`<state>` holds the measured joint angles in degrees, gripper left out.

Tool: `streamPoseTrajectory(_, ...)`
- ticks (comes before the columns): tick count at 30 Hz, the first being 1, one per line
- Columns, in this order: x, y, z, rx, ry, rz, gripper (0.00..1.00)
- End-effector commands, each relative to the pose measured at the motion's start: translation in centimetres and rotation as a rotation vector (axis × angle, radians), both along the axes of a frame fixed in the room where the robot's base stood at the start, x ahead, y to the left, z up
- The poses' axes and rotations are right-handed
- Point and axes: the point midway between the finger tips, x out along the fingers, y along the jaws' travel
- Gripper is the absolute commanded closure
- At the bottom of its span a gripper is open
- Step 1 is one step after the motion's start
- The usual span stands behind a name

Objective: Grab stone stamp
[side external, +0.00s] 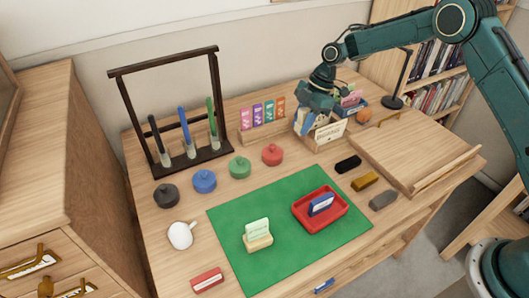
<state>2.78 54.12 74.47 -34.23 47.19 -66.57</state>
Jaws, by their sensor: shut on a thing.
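My gripper (308,118) is at the wooden card box (326,136) at the back of the desk. Its jaws are shut on a small blue-and-white thing, which looks like a card. The fingertips are small and partly hidden, so the hold is not clear. Three small blocks lie to the right of the green mat: a black block (348,164), a gold block (365,181) and a grey, stone-coloured block (383,200). My gripper is apart from all three. No thing is clearly marked as a stone stamp.
A green mat (235,225) carries a red tray (338,222) with a blue card and a wooden holder (258,243) with a green card. A dark brush rack (112,95), several round lidded pots and a white cup (180,235) stand left. A slanted board (415,150) lies right.

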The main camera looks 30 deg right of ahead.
Motion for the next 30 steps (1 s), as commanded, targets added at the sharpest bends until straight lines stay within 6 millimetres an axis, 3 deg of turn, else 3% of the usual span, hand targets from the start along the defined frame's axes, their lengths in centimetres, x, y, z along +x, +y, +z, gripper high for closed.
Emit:
streamPoseTrajectory(6, 0.1, 0.0, 4.8, 0.0, -0.004, -0.001, 0.97)
streamPoseTrajectory(12, 0.1, 0.0, 7.8, 0.0, -0.002, 0.0, 0.97)
streamPoseTrajectory(19, 0.0, -0.1, 9.4, 0.0, -0.001, -0.002, 0.97)
streamPoseTrajectory(30, 0.0, 0.0, 9.6, 0.0, -0.001, -0.001, 0.97)
